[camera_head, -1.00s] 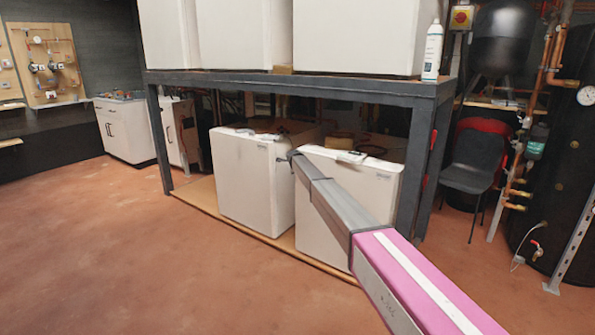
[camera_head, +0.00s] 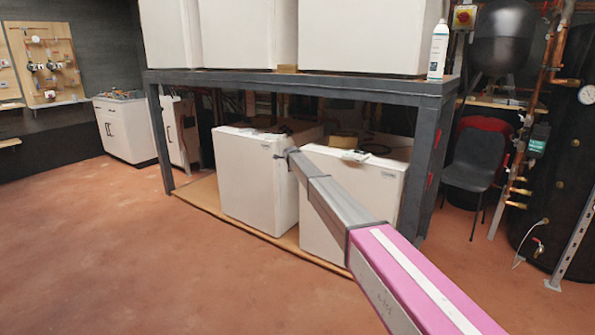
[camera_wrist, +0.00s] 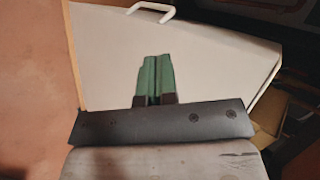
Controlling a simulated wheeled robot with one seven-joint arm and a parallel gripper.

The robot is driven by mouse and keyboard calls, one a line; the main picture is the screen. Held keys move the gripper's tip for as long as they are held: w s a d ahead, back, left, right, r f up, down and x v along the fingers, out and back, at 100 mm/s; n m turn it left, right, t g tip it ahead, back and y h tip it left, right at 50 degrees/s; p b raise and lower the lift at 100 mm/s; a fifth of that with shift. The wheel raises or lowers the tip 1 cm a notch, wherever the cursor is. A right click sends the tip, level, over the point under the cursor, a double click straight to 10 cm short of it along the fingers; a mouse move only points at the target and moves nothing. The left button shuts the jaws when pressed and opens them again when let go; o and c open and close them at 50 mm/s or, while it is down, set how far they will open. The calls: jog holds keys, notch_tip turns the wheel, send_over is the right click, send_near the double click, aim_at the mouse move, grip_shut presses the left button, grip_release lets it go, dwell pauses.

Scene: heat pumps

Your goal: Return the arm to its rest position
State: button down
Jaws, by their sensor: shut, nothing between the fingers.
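My gripper (camera_wrist: 155,82) shows in the wrist view as two green fingers side by side, shut and empty. Behind the fingers is the pale top or side of a white unit (camera_wrist: 215,50) with a white handle-like loop at its edge. In the head view my arm reaches from the lower right towards the shelf, and my gripper's tip (camera_head: 278,156) is small and dark near the top of the left lower white unit (camera_head: 248,185). I cannot tell how far apart they are.
A dark metal rack (camera_head: 400,88) holds large white units (camera_head: 360,35) above and two below. A white spray bottle (camera_head: 438,50) stands on its right end. A dark chair (camera_head: 472,160) and pipes stand at the right. The reddish floor (camera_head: 110,240) at the left is clear.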

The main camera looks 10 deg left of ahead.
jog(key=s+a+r, duration=0.1)
jog(key=s+r, duration=0.2)
jog(key=s, duration=0.1)
jog(key=s+d+f+n+g+h, duration=0.1)
jog(key=s+d+f+n, duration=0.3)
jog(key=s+d, duration=0.7)
jog(key=s+d+f+n+g, duration=0.15)
jog(key=s+d+f, duration=0.45)
jog(key=d, duration=0.9)
jog(key=s+d+f+n+g+h, duration=0.1)
jog(key=s+d+f+n+g, duration=0.2)
jog(key=s+d, duration=0.85)
jog(key=s+d+f+n+g, duration=0.1)
jog(key=s+d+n, duration=0.1)
jog(key=s+d, duration=0.5)
jog(key=s+d+f+n+g, duration=0.1)
jog(key=s+d+n, duration=0.2)
jog(key=s+d, duration=0.4)
jog(key=s+d+f+n+g, duration=0.1)
jog(key=s+d, duration=0.6)
jog(key=s, duration=1.1)
jog(key=shift+f+n+y, duration=0.3)
jog(key=shift+f+n, duration=0.15)
jog(key=shift+n, duration=0.5)
jog(key=shift+g, duration=0.25)
